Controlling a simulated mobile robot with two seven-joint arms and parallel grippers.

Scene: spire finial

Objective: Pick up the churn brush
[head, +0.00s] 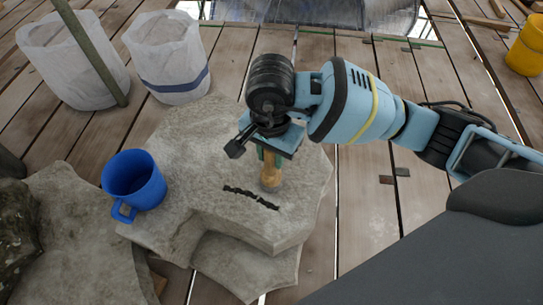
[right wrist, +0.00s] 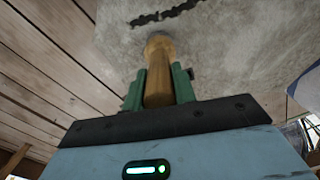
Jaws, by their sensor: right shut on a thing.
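The churn brush (head: 270,173) shows as a short wooden piece with a rounded end, roughly upright over the pale stone block (head: 215,150). My right gripper (head: 268,157) points down from above and is shut on it. In the right wrist view the brush (right wrist: 158,65) lies between the two green fingers (right wrist: 158,88), its rounded end towards the stone. I cannot tell whether that end touches the stone. The upper part of the brush is hidden by the gripper. My left gripper is not in view.
A black jagged strip (head: 250,197) marks the stone near the brush. A blue mug (head: 134,182) stands at the stone's left side. Two whitish buckets (head: 75,75) (head: 168,62) stand behind on the plank floor (head: 370,215). A yellow container (head: 527,48) is far right.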

